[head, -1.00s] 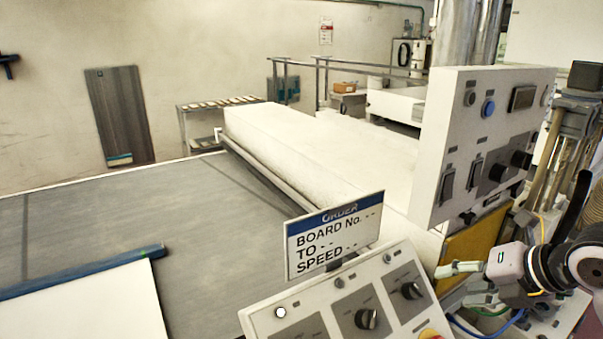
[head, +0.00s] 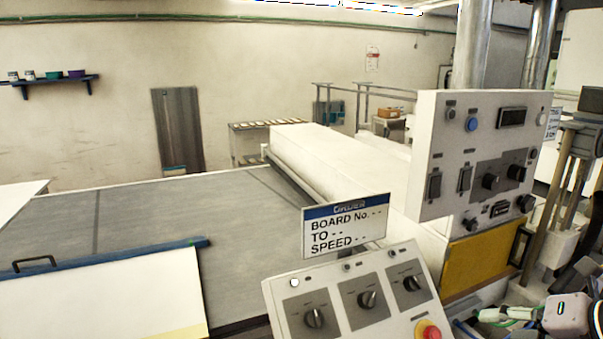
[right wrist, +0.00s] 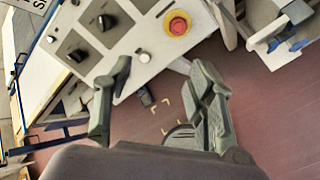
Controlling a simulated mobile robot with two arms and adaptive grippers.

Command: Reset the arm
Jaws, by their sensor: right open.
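My right gripper (head: 482,315) is at the lower right of the head view, partly cut off, in front of the yellow panel (head: 482,262). In the right wrist view its two grey-green fingers (right wrist: 162,78) are apart with nothing between them. The sloped control console (head: 352,308) has several black knobs and a red emergency stop button (head: 428,331). In the right wrist view the console (right wrist: 130,45) and the red button (right wrist: 177,23) lie beyond the fingertips, and reddish floor shows between the fingers. My left gripper is not in view.
An upright control box (head: 450,150) stands behind the console. The grey conveyor (head: 150,215) leads to the white tunnel (head: 335,160). A white board (head: 100,290) lies at lower left. Reddish floor (right wrist: 270,125) is open below.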

